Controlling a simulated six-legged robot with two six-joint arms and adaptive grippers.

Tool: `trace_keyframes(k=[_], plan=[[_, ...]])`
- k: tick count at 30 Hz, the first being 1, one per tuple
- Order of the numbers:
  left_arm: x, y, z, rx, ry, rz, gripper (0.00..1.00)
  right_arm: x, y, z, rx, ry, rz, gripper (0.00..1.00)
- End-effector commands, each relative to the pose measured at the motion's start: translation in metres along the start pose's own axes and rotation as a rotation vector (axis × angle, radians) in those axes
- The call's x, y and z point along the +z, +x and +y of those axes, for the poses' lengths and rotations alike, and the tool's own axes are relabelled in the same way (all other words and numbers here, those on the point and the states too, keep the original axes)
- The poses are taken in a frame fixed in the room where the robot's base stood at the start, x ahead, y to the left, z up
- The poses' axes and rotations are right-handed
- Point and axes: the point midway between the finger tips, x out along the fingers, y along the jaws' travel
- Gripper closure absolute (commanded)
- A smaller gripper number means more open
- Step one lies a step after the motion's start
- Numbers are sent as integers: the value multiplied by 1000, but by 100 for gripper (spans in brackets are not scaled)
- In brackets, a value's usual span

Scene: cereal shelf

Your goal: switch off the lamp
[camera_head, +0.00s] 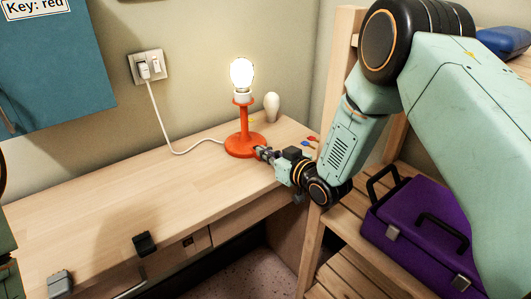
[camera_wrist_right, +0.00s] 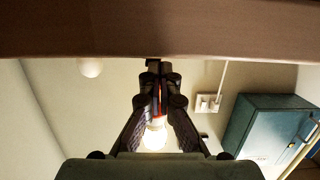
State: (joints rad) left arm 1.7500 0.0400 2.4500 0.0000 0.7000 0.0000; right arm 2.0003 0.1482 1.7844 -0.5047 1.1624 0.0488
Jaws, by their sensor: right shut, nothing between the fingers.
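The lamp (camera_head: 245,122) stands upright on the desk, with a round orange-red base, a thin stem and a bare bulb (camera_head: 241,74) that glows. A white cord runs from its base to a wall socket (camera_head: 149,66). My right gripper (camera_head: 262,153) is low over the desk with its shut, empty fingertips at the right side of the lamp base; I cannot tell if they touch. In the right wrist view, the picture is upside down, and the lit bulb (camera_wrist_right: 155,136) shows between the finger linkages. No switch can be made out. My left gripper is out of view.
A white bulb-shaped object (camera_head: 272,107) stands behind the lamp. A wooden shelf with a purple toolbox (camera_head: 418,228) is at the right. A teal cabinet (camera_head: 55,65) hangs at upper left. The desk's left part (camera_head: 60,215) is mostly clear.

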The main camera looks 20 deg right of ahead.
Motion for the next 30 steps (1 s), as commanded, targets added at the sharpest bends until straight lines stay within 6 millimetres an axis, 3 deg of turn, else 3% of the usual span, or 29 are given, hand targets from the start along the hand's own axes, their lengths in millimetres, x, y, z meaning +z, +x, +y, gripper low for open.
trace_keyframes(k=[24, 30], plan=[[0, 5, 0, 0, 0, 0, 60, 10, 0, 0, 0, 1, -5, 100], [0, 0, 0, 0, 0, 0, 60, 4, 0, 0, 0, 1, -7, 100]])
